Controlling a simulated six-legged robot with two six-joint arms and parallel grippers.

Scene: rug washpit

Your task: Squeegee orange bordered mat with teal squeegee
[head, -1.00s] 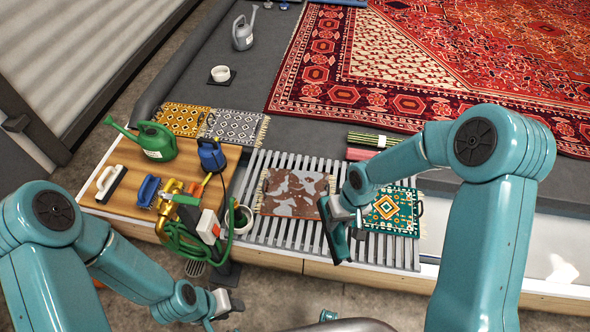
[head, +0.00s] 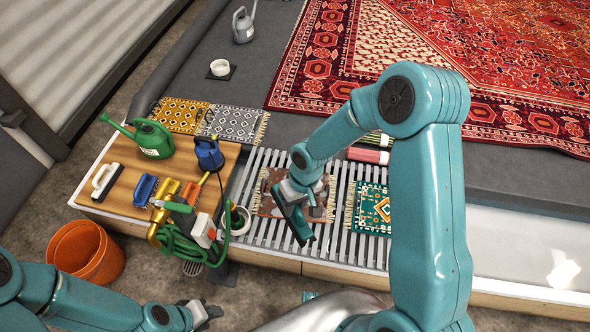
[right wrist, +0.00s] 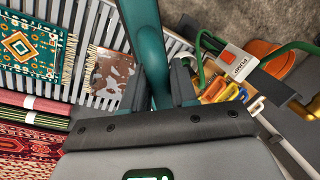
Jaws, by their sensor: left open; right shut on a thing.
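My right gripper (head: 292,192) is shut on the teal squeegee (head: 299,224), whose long teal bar also shows between the fingers (right wrist: 157,85) in the right wrist view. It is over a rust-brown mat (head: 265,206) with grey patches, lying on the slatted rack; I cannot tell whether the squeegee touches it. The mat is partly hidden by the gripper, and no clear orange border shows. A teal mat (head: 368,212) with an orange-and-white diamond lies to the right, partly behind my arm. My left gripper (head: 205,314) is open and empty at the lower left.
A wooden board (head: 130,190) at left holds a green watering can (head: 150,138), a blue sprayer (head: 208,153) and brushes. A green hose (head: 180,248) hangs at its front. An orange bucket (head: 86,252) stands on the floor.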

